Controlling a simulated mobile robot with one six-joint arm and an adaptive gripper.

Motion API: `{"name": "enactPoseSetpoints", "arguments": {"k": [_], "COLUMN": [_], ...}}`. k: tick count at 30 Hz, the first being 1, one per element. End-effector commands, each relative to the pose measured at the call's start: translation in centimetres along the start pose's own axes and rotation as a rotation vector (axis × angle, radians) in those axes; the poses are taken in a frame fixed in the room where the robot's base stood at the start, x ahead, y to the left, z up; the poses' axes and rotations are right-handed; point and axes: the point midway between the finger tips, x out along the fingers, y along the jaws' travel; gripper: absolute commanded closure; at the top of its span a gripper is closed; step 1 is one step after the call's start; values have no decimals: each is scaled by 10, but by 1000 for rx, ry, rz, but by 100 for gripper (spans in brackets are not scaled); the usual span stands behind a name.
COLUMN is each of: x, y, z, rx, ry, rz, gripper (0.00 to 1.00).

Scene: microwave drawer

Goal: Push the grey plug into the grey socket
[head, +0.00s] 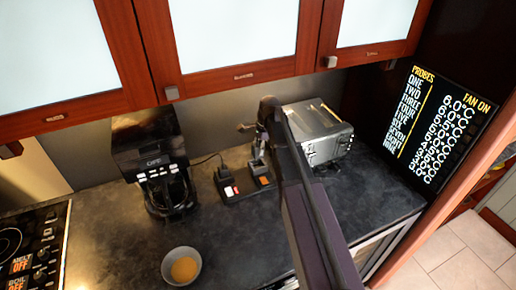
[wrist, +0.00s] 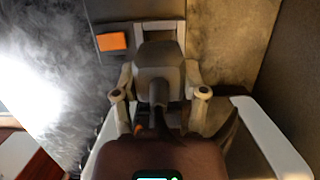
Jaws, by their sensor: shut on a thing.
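In the wrist view, my gripper (wrist: 160,82) is shut on the grey plug (wrist: 160,58), with one finger on each side of its body. The plug's cord runs back between the fingers. The grey socket (wrist: 172,28) shows as a light rim beyond the plug, which covers most of it. I cannot tell how deep the plug sits. In the head view, my gripper (head: 259,150) is over the right part of a dark power strip (head: 240,194), and my arm hides part of the area.
An orange switch (wrist: 112,41) lies beside the socket. A black plug (head: 224,176) stands on the strip's left part. A coffee maker (head: 150,150) is to the left, a toaster (head: 322,132) to the right, and a bowl (head: 182,267) in front. Cabinets hang above.

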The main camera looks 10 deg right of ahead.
Motion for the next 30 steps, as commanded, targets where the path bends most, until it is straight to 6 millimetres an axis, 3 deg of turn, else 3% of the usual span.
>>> {"name": "enactPoseSetpoints", "arguments": {"k": [9, 30], "x": [18, 20], "y": [0, 0], "z": [-4, -4], "rx": [0, -1], "ry": [0, 0], "rz": [0, 0], "gripper": [99, 99]}}
